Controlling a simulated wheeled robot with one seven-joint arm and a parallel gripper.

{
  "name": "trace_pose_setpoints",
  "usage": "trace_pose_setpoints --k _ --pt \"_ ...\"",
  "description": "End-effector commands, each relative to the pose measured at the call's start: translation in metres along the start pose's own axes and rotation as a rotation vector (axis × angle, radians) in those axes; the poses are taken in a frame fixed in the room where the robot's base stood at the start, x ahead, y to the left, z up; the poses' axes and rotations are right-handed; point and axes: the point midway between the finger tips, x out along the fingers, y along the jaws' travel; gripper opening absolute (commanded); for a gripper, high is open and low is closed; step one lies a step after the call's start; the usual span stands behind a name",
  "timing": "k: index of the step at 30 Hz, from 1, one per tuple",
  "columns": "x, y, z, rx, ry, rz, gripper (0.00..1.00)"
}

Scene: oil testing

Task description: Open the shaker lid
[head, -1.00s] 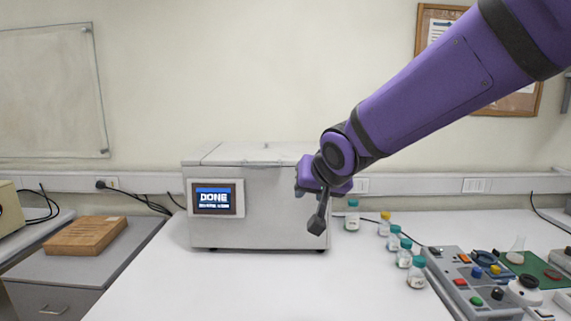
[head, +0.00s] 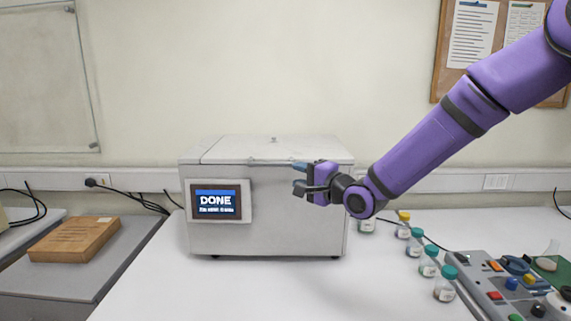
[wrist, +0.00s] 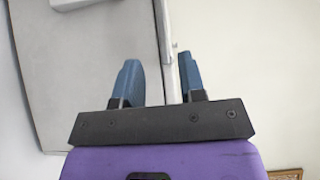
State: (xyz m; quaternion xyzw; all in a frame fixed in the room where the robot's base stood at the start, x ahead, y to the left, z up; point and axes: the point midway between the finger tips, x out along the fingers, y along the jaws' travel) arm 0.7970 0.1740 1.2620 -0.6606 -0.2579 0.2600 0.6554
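The shaker (head: 290,225) is a grey box on the white table, and its screen reads DONE. Its lid (head: 235,150) is down on top and looks closed. My gripper (head: 299,177) is in front of the shaker's upper right front, level with the lid's front edge and pointing left. In the wrist view the two blue fingers (wrist: 158,82) are apart with nothing gripped. The shaker's front face (wrist: 90,70) fills the left there, and the lid's edge (wrist: 165,40) runs between the fingers. I cannot tell whether a finger touches it.
Several small capped bottles (head: 428,262) stand right of the shaker. A control panel (head: 500,285) with coloured buttons is at the right front. A brown box (head: 75,240) lies on a lower grey cabinet at the left. The table in front of the shaker is clear.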

Motion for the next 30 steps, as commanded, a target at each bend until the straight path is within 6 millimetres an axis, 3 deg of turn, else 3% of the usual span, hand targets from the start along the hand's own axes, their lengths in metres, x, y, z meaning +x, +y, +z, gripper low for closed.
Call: trace_pose_setpoints --k 5,21,30 --pt "0.013 -0.001 0.0 0.011 -0.003 -0.01 0.37" --pt "0.097 -0.001 0.0 0.007 -0.002 -0.007 0.37" --pt "0.108 -0.002 0.0 0.006 -0.001 -0.006 0.37"
